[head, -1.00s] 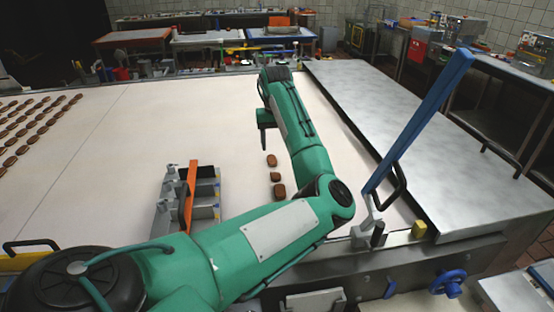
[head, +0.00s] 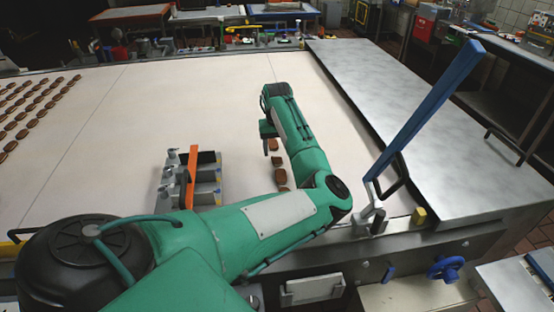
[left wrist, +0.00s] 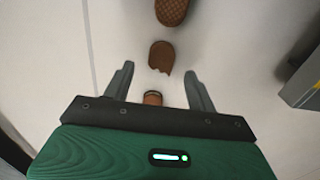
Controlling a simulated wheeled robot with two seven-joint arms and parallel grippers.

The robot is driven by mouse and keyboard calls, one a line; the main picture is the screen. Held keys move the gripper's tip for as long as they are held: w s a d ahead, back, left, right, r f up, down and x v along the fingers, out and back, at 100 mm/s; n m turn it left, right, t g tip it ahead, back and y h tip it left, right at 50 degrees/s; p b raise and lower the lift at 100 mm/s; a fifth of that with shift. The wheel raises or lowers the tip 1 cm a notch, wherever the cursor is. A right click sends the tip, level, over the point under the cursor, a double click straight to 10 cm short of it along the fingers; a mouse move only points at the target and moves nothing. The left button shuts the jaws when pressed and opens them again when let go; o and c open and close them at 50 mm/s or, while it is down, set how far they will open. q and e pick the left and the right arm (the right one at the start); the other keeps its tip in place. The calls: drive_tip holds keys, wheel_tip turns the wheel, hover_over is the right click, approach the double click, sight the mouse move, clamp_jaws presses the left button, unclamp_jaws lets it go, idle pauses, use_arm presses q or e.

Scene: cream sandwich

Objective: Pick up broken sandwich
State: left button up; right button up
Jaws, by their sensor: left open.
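A brown sandwich with a jagged broken edge (left wrist: 161,57) lies on the pale surface in the left wrist view. Its jagged edge faces my gripper. My left gripper (left wrist: 160,70) is open and empty, its fingers to either side below and beside this piece. A smaller brown piece with a pale band (left wrist: 152,98) sits between the finger bases, partly hidden by the gripper body. In the head view my left gripper (head: 267,133) hangs just behind a short row of brown sandwiches (head: 276,160). I cannot tell there which one is broken. My right gripper is not in view.
A whole patterned sandwich (left wrist: 172,11) lies farther up in the wrist view. A grey rack with an orange bar (head: 192,175) stands left of the row. A metal side table (head: 420,130) and a blue post (head: 425,115) are on the right. The belt between is clear.

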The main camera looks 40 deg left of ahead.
sight(277, 158)
use_arm(q)
drive_tip(key=shift+f, duration=1.5)
drive_tip(key=c, duration=1)
drive_tip(key=shift+c, duration=0.2)
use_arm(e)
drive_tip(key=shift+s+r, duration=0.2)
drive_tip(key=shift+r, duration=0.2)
use_arm(q)
drive_tip(key=shift+r, duration=0.1)
